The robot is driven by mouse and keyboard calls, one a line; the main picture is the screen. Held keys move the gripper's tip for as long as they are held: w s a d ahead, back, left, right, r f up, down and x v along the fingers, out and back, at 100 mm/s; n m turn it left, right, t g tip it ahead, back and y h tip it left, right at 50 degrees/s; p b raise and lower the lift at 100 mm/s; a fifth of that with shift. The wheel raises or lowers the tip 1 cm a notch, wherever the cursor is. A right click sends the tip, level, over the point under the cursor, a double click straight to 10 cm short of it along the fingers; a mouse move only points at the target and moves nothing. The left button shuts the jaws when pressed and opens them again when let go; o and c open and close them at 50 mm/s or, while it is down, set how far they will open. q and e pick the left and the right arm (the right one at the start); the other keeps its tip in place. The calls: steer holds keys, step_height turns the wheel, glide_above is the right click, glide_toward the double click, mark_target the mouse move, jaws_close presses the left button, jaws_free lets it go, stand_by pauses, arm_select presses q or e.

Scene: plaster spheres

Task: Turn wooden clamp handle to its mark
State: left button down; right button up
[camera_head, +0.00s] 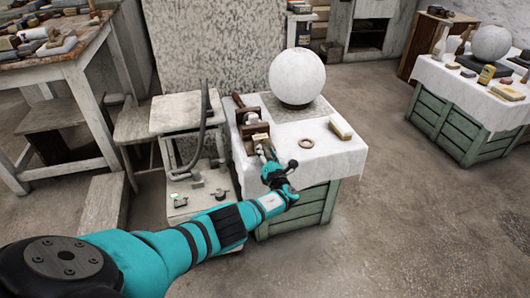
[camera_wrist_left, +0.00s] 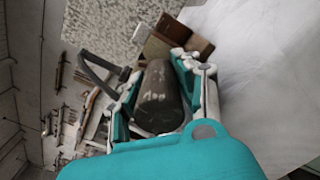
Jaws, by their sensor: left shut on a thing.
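The wooden clamp (camera_head: 254,127) stands at the left edge of the white-covered crate table. Its brown wooden blocks also show in the left wrist view (camera_wrist_left: 199,46). My left gripper (camera_head: 265,152) reaches the clamp's near side. In the left wrist view it is shut on the clamp handle (camera_wrist_left: 158,97), a dark, rounded cylinder lying between the fingers. The gripper hides most of the handle in the head view. I cannot make out the mark in either view. My right gripper is not in view.
A large white sphere (camera_head: 296,77) rests behind the clamp. A wooden ring (camera_head: 306,143) and a pale block (camera_head: 340,127) lie to the right on the white cloth (camera_head: 325,158). A small grey stand (camera_head: 177,117) with a bent pipe (camera_head: 204,118) is close on the left.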

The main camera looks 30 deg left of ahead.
arm_select(q)
steer(key=shift+s+f+m, duration=0.1)
steer(key=shift+f+m, duration=0.15)
steer(key=shift+m, duration=0.05)
steer(key=c, duration=1.4)
jaws_free()
steer(key=o, duration=0.5)
steer(key=shift+s+r, duration=0.1)
steer(key=shift+r, duration=0.05)
